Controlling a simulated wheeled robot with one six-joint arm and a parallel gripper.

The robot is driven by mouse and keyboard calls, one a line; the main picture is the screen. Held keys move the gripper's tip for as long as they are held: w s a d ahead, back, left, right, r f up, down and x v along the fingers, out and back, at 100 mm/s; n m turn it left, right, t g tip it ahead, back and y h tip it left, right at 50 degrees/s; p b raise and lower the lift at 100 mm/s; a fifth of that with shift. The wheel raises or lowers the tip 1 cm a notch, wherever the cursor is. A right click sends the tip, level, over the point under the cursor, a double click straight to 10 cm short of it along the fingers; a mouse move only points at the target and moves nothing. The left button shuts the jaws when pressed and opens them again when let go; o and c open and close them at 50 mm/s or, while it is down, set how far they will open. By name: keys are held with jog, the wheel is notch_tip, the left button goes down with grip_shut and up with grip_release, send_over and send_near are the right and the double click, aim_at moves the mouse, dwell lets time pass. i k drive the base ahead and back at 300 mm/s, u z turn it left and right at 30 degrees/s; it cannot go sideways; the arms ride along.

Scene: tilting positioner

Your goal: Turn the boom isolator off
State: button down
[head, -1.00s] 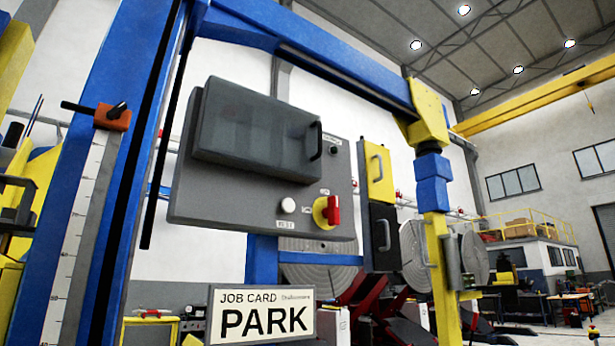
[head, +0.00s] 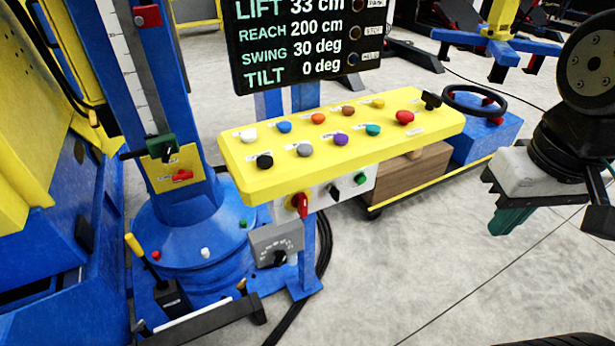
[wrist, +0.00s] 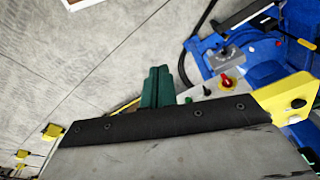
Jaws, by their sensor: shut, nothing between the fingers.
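A red rotary handle on a yellow plate (head: 300,204) sits on the pale front face below the yellow console (head: 240,178). A red handle on a yellow plate also shows in the wrist view (wrist: 226,81). No label naming the boom isolator is readable now. The grey box with a red-and-yellow rotary switch, seen earlier, is out of view. My gripper (head: 510,220) is at the right of the head view, apart from the console, with green fingers pointing down. The fingers also show in the wrist view (wrist: 158,88). They are shut and empty.
The console top carries several coloured buttons. Above it, a dark display (head: 305,45) reads LIFT 33 cm, REACH 200 cm, SWING 30 deg, TILT 0 deg. A blue column (head: 110,90) stands left. A wooden box (head: 410,172) and a blue box (head: 485,130) stand behind.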

aim_at(301, 200)
jog(key=u, duration=0.5)
jog(key=k, duration=1.2)
jog(key=i, duration=0.25)
jog(key=z, duration=0.8)
jog(key=i, duration=1)
jog(key=u, duration=0.05)
